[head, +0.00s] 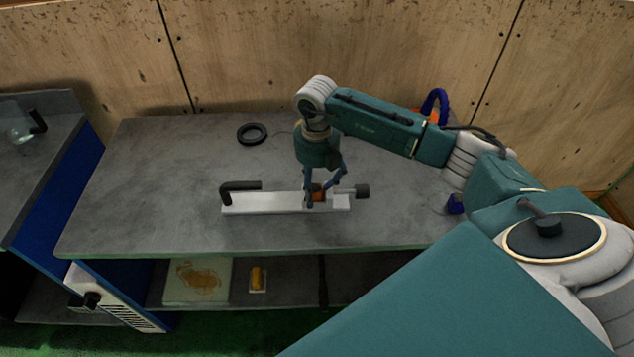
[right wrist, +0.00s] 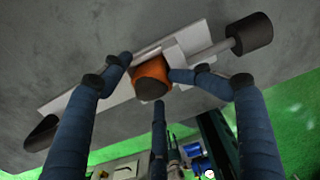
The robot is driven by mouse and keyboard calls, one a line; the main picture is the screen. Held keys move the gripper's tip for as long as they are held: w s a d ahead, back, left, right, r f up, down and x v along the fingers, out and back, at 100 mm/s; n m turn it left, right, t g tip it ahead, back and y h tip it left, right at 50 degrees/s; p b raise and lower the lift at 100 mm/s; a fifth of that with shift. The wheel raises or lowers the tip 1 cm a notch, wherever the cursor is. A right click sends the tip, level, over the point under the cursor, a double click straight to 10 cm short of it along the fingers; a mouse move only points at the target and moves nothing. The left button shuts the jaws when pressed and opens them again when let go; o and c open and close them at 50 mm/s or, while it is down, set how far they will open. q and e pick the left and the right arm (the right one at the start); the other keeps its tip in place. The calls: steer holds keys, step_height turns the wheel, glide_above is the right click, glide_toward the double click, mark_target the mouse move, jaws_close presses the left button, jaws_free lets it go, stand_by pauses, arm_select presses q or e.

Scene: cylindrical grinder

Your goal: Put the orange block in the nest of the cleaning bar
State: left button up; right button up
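The cleaning bar (head: 265,204) is a long pale bar on the grey worktop, with a black bent handle at its left and a dark knob at its right. The orange block (head: 319,196) is at the bar's right part. It also shows in the right wrist view (right wrist: 151,70), with a dark end face, beside a pale raised piece of the bar. My right gripper (head: 321,197) points down over it, its blue fingers closed around the block. Whether the block is seated in the nest is hidden by the fingers. My left gripper is out of view.
A black ring (head: 252,134) lies on the worktop (head: 150,190) behind the bar. A blue and orange item stands at the back right, partly behind my arm. A small dark blue object (head: 455,205) is at the right. The worktop's left side is clear.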

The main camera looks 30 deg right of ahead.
mark_target(316, 186)
steer(key=shift+w+a+f, duration=0.15)
steer(key=shift+a, duration=0.05)
steer(key=shift+a+r, duration=0.1)
steer(key=shift+r, duration=0.1)
steer(key=shift+r+p, duration=0.75)
steer(key=shift+r, duration=0.1)
step_height(316, 186, up, 12)
steer(key=b, duration=0.3)
steer(key=shift+f+b, duration=0.15)
steer(key=shift+b, duration=0.25)
